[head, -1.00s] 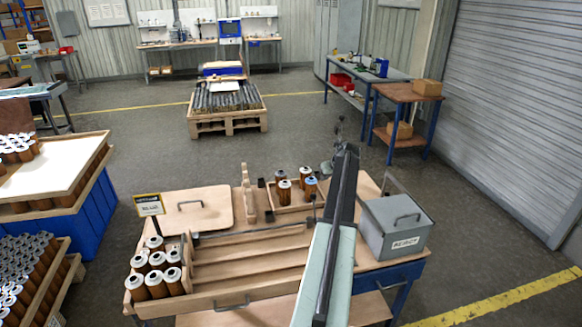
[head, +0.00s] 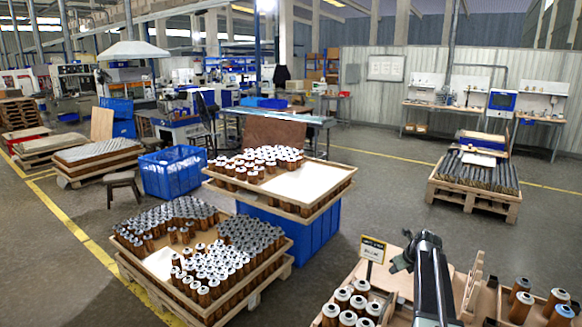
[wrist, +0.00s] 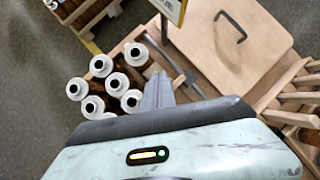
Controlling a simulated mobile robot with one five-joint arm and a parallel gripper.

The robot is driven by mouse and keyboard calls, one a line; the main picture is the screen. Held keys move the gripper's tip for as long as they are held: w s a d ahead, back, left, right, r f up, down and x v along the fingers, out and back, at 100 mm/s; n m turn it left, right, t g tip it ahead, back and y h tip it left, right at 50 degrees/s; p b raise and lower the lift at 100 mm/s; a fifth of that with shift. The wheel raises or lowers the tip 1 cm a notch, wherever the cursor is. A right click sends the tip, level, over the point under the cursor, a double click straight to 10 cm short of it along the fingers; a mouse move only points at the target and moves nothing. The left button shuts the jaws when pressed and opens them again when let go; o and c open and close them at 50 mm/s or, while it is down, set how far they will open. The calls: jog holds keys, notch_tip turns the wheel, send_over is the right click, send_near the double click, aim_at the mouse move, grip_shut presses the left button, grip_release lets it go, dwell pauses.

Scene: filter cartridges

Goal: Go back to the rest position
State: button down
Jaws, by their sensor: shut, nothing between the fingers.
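My gripper (head: 401,263) is at the far end of my arm in the head view, above the left part of the wooden workbench. In the wrist view its fingers (wrist: 158,92) are together and hold nothing. A group of brown filter cartridges with pale tops (head: 358,303) stands at the left of the bench. The same group shows in the wrist view (wrist: 112,84), left of the fingers. More cartridges (head: 521,298) stand to the right of my arm, one with a blue top (head: 565,312). My arm hides part of the bench.
A small sign (head: 374,248) stands behind the left cartridges. A wooden lid with a dark handle (wrist: 230,28) lies close to the fingers in the wrist view. Crates of cartridges (head: 200,268) and a blue-based stand (head: 300,232) are to the left. Open floor lies behind the bench.

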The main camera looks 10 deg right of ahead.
jog(key=s+a+f+n+g+y, duration=0.1)
jog(key=s+a+n, duration=0.35)
jog(key=a, duration=1.05)
jog(key=s+a+f+n+g, duration=0.2)
jog(key=a+n, duration=0.6)
jog(key=a, duration=0.8)
jog(key=s+a+n+g, duration=0.2)
jog(key=s+a+n, duration=0.6)
jog(key=s+n, duration=0.1)
jog(key=s+d+f+n+g+h, duration=0.1)
jog(key=s+d+n, duration=0.2)
jog(key=s+n, duration=0.5)
jog(key=n, duration=0.3)
jog(key=shift+h, duration=0.3)
jog(key=shift+f+n, duration=0.1)
jog(key=shift+n, duration=0.15)
